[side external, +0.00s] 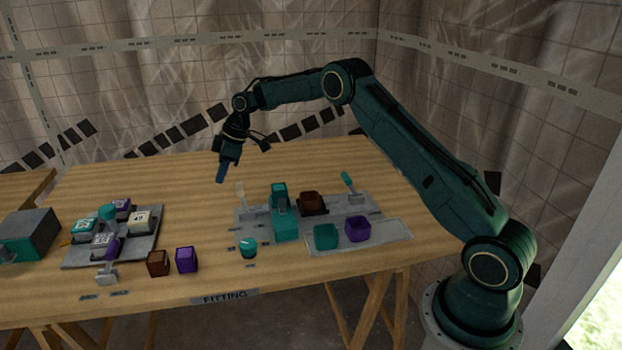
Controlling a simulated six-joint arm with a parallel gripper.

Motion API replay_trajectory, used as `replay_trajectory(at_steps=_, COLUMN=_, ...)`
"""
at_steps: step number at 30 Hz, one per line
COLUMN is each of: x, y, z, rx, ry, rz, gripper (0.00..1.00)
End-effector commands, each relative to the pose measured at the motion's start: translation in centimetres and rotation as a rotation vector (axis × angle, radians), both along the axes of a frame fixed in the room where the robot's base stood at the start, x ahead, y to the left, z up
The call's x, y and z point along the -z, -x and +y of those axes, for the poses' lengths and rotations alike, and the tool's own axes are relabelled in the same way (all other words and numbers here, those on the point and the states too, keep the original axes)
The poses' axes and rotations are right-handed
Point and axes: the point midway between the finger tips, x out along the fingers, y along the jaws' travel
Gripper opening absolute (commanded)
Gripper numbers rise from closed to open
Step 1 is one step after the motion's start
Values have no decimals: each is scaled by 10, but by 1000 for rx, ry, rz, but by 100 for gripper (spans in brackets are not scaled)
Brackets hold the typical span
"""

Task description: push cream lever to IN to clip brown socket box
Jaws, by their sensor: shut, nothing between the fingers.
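The cream lever (240,189) stands up at the back left of a grey base plate (254,217). Its IN marking is too small to read. A brown socket box (312,202) sits on the plate, just right of a tall teal block (285,225). A second brown box (158,263) stands on the table in front of the left panel. My gripper (220,180) is shut and empty, pointing down. In the picture it is a little left of and above the cream lever, and appears apart from it.
A teal lever (348,182) leans at the plate's right. A teal round piece (247,248) is at its front. Teal (326,237) and purple (357,229) boxes sit at front right. A grey panel (140,245) holds labelled blocks; a purple box (186,259) stands nearby. The back left table is clear.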

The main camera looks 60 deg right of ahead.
Motion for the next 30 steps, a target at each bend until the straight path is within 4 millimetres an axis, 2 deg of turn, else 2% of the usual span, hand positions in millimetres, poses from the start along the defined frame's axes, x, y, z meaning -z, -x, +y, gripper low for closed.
replay_trajectory(at_steps=8, x=36, y=-11, z=11, rx=0, ry=0, rz=1, gripper=0)
replay_trajectory(at_steps=19, x=35, y=12, z=-13, rx=2, ry=0, rz=0, gripper=0)
replay_trajectory(at_steps=30, x=36, y=18, z=-18, rx=1, ry=1, rz=-1, gripper=0)
